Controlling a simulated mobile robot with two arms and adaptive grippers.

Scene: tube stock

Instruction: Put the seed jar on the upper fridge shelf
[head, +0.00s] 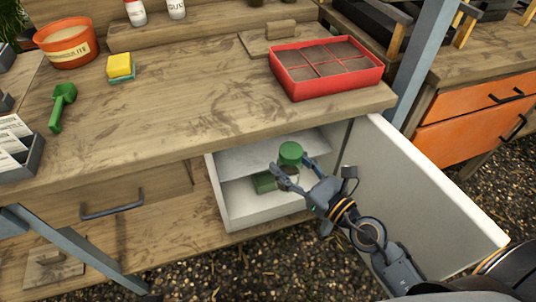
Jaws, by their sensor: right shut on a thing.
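The small white fridge (224,200) stands open under the bench, with a pale upper shelf (240,164) inside. My right gripper (294,168) reaches into the fridge opening. It is shut on the seed jar, whose round green lid (290,152) shows above the fingers. The fingers hide most of the jar's body. The jar is at the front right of the shelf; I cannot tell whether it touches the shelf. A dark green item (265,183) sits lower in the fridge, left of the gripper. My left gripper is out of view.
The fridge door (415,190) is swung wide open to the right of my arm. The bench top (200,100) overhangs the fridge. On it are a red seed tray (327,90), a green scoop (61,105), a sponge (120,67) and an orange tub (67,45).

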